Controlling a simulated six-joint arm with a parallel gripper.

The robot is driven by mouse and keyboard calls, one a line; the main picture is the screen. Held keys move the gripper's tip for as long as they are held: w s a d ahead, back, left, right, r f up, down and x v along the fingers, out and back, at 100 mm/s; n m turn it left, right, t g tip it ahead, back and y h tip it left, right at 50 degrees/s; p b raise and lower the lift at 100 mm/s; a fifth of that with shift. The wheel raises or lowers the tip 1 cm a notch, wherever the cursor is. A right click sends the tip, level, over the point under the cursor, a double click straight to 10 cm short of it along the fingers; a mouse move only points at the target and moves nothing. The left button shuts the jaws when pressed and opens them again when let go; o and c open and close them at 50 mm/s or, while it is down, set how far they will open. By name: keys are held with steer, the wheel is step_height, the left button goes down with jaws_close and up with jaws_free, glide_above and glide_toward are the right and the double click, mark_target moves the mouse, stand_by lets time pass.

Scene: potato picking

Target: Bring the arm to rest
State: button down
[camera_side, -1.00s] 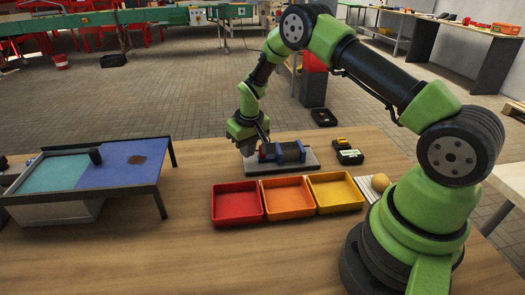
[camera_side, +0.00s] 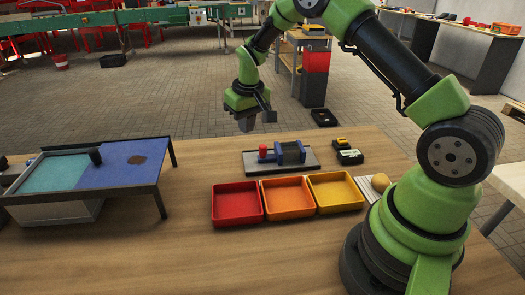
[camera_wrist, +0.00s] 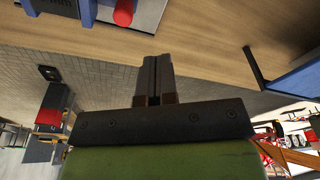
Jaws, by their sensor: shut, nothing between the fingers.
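My gripper (camera_side: 245,122) hangs in the air above the back edge of the wooden table, to the left of and higher than the grey base plate. In the wrist view its two fingers (camera_wrist: 152,64) are together, with nothing between them. My green and black arm reaches up from the right and over to the left. A potato (camera_side: 380,182) lies on a pale striped patch beside my base, apart from the gripper.
A grey plate (camera_side: 312,165) carries a blue device and a red knob (camera_side: 263,151). Red (camera_side: 237,221), orange (camera_side: 290,213) and yellow (camera_side: 338,206) trays stand in front, empty. A blue-topped stand (camera_side: 120,175) is at left. Small black-yellow items (camera_side: 347,152) lie right of the plate.

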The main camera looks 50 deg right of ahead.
steer(key=s+a+r+t, duration=0.1)
steer(key=s+a+r, duration=0.25)
steer(key=r, duration=0.45)
steer(key=s+a+r+t, duration=0.1)
steer(key=s+a+r, duration=0.3)
steer(key=r, duration=0.5)
steer(key=s+a+r+t+y, duration=0.1)
steer(key=s+a+r, duration=0.1)
steer(key=s, duration=0.7)
steer(key=s+a+r+m+t+y, duration=0.1)
steer(key=s+a+r+t, duration=0.1)
steer(key=s, duration=0.7)
steer(key=shift+a, duration=0.4)
